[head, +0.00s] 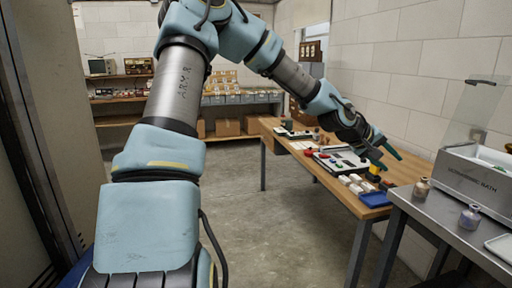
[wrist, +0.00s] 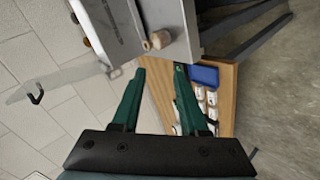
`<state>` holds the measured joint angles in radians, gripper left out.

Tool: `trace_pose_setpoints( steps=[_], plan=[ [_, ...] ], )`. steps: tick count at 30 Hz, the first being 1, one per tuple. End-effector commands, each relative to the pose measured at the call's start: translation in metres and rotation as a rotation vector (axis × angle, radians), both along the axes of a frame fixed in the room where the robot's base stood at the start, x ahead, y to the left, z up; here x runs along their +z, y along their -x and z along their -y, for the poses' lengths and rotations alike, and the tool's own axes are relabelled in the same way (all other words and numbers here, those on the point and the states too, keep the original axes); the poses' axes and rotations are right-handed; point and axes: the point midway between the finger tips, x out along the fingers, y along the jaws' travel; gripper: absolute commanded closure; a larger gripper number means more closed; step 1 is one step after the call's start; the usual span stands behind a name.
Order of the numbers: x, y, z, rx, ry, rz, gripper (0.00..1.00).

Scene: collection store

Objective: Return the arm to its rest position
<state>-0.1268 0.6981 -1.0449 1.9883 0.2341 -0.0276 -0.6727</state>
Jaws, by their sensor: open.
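My arm reaches out from the lower left of the head view and bends down towards the wooden table. My gripper (head: 380,156) is above the right end of that table, near the grey bench. In the wrist view its two green fingers (wrist: 158,72) are spread apart with nothing between them. The wooden table (head: 335,190) is below the gripper and also shows behind the fingers in the wrist view (wrist: 226,95). A yellow and black item (head: 374,173) stands just under the gripper in the head view. Whether they touch cannot be told.
A blue tray (head: 374,199) and several white blocks (head: 352,181) lie on the table. The grey bench (head: 440,222) at right holds an ultrasonic bath (head: 470,178) and two small jars (head: 422,187). Shelves (head: 228,106) stand at the back. The floor (head: 265,215) left of the table is clear.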

Motion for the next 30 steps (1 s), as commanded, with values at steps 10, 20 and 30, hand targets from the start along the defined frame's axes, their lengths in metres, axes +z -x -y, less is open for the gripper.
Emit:
trace_pose_setpoints(
  steps=[10, 20, 30],
  plan=[
    [-0.089, 0.022, -0.232, -0.011, -0.638, 0.06, 0.56],
    [-0.075, 0.099, -0.404, 0.058, -0.88, -0.077, 0.56],
    [-0.072, 0.122, -0.428, 0.07, -0.889, -0.119, 0.56]
  ],
)
